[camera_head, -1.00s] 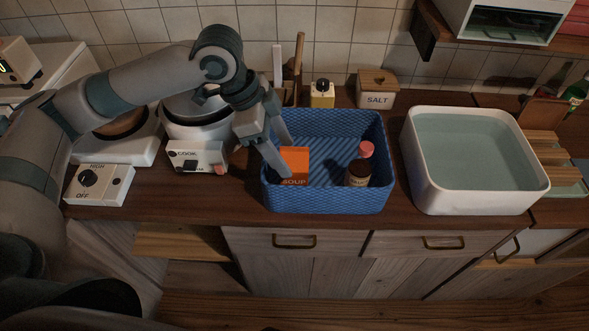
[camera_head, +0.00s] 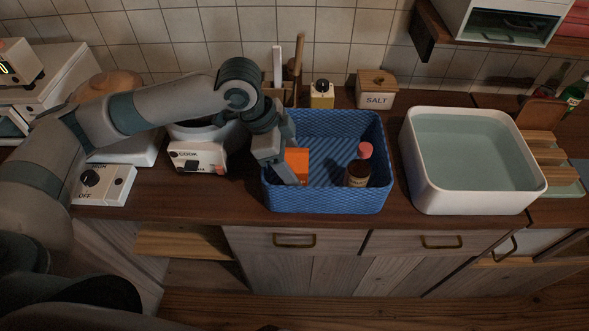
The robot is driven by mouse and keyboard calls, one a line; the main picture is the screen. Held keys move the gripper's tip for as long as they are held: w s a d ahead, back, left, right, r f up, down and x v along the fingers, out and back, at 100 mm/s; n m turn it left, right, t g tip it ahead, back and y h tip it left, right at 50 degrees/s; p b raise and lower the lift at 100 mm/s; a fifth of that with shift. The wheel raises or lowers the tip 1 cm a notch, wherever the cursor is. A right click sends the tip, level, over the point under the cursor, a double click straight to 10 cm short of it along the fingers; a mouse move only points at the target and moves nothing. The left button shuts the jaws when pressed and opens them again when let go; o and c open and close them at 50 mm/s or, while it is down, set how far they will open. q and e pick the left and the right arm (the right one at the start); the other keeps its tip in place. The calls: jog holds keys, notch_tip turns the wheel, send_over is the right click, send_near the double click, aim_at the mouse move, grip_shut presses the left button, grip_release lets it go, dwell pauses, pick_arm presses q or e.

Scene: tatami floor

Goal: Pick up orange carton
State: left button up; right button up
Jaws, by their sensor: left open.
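The orange carton (camera_head: 298,160) stands in the left part of the blue basket (camera_head: 328,199) on the wooden counter. My left gripper (camera_head: 290,177) reaches down into the basket from above and left. It is open, and its fingers are at the carton's left and front side, covering part of the carton, including most of its front label. I cannot tell whether the fingers touch the carton. My right gripper is not in view.
A dark bottle with a pink cap (camera_head: 358,167) stands in the basket's right part. A white basin of water (camera_head: 470,190) is to the right. A rice cooker (camera_head: 198,150) is close on the left. A yellow bottle (camera_head: 322,95) and salt box (camera_head: 376,90) stand behind.

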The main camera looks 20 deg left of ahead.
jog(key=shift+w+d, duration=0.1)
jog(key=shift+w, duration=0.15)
pick_arm(q)
jog(key=c, duration=1.3)
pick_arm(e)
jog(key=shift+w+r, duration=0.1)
pick_arm(q)
jog(key=shift+r, duration=0.8)
notch_tip(320, 180, up, 8)
jog(key=shift+r+b, duration=0.25)
jog(key=shift+b, duration=0.25)
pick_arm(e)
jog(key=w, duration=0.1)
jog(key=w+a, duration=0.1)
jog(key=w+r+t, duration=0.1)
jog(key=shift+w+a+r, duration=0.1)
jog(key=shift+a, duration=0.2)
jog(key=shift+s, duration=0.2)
